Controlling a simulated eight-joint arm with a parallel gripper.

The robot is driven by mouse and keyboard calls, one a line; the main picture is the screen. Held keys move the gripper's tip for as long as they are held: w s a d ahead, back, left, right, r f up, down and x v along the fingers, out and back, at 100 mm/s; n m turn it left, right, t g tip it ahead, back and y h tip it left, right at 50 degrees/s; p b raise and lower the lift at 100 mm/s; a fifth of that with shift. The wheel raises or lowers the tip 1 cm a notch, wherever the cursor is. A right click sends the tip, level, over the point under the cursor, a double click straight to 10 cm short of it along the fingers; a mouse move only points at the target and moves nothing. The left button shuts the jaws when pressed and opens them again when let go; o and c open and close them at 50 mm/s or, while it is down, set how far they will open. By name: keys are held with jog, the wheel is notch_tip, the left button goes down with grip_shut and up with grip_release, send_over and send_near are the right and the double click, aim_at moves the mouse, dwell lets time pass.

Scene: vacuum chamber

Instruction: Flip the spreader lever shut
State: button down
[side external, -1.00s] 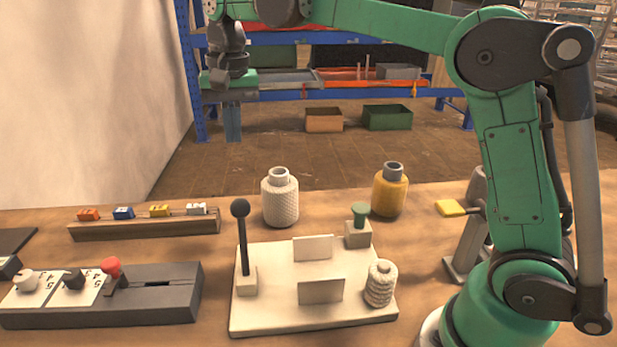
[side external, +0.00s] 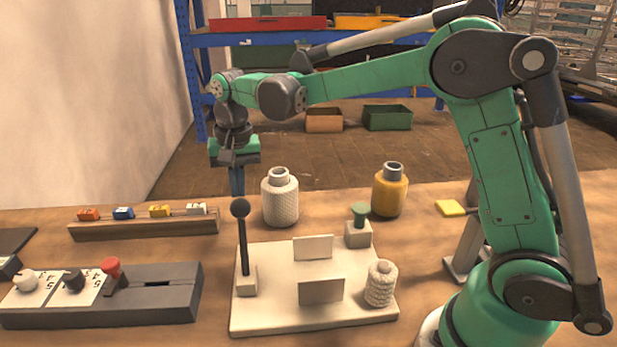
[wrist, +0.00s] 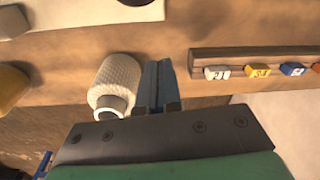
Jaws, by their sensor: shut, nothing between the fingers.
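A tall black lever with a ball knob (side external: 242,235) stands almost upright at the left end of a cream board (side external: 260,318). It looks like the spreader lever. The board also bears two upright pale plates (side external: 321,290), a green knob (side external: 360,212) on a small block and a ribbed white spool (side external: 380,285). My gripper (side external: 237,185) is shut and empty, pointing down behind the lever, above and beyond it and apart from it. In the wrist view its closed fingers (wrist: 156,80) show beside the white bottle. The board's edge (wrist: 60,14) shows at top left there.
A white textured bottle (side external: 280,200) stands close right of my gripper, with a yellow bottle (side external: 390,192) further right. A wooden rail (side external: 145,228) with coloured blocks lies left. A grey slotted box (side external: 150,305) with a red knob is at front left.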

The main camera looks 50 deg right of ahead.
aim_at(236, 200)
jog(key=shift+s+a+r, duration=0.35)
jog(key=shift+s+a, duration=0.2)
jog(key=shift+s, duration=0.25)
jog(key=shift+s+a+r, duration=0.3)
jog(key=shift+s+a, duration=0.25)
jog(key=shift+s, duration=0.2)
jog(key=shift+s+a+r+t, duration=0.25)
jog(key=shift+s+a+t, duration=0.05)
jog(key=shift+s+a+r+h, duration=0.1)
jog(key=shift+h, duration=0.3)
jog(key=shift+s+a+r+t+h, duration=0.35)
jog(key=shift+s+a+t+h, duration=0.15)
jog(key=shift+s+a+t, duration=0.15)
jog(key=s+a+t+h, duration=0.4)
jog(key=s+a, duration=0.2)
jog(key=shift+s+a+t, duration=0.1)
jog(key=shift+a+t, duration=0.05)
jog(key=shift+t, duration=0.1)
